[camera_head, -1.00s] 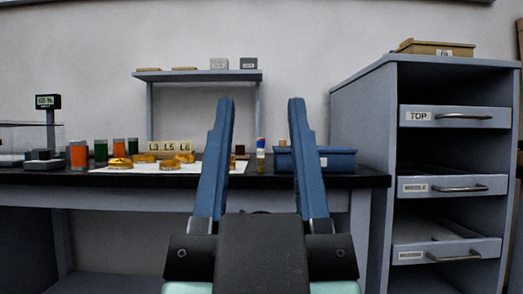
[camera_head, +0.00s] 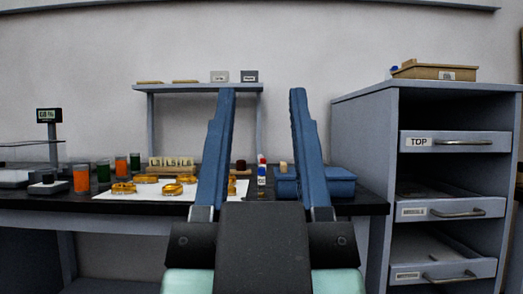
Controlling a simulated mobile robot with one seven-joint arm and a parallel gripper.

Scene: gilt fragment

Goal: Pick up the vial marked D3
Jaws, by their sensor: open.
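My gripper (camera_head: 258,95) is open and empty, its two blue fingers pointing up in front of the bench. No label reading D3 can be made out. A small vial-like item with a red top and blue and white body (camera_head: 262,172) stands on the bench, seen between the fingers. Orange jars (camera_head: 81,178) and green jars (camera_head: 103,170) stand at the left of the bench. A rack (camera_head: 171,164) with marked blocks stands behind gold ring-like pieces (camera_head: 172,188) on a white sheet (camera_head: 130,195). The left finger hides part of the bench top.
A blue bin (camera_head: 341,182) sits right of the vial-like item, partly behind the right finger. A grey drawer cabinet (camera_head: 360,100) stands at the right, with a tan tray (camera_head: 436,71) on top. A scale display (camera_head: 49,115) is at far left.

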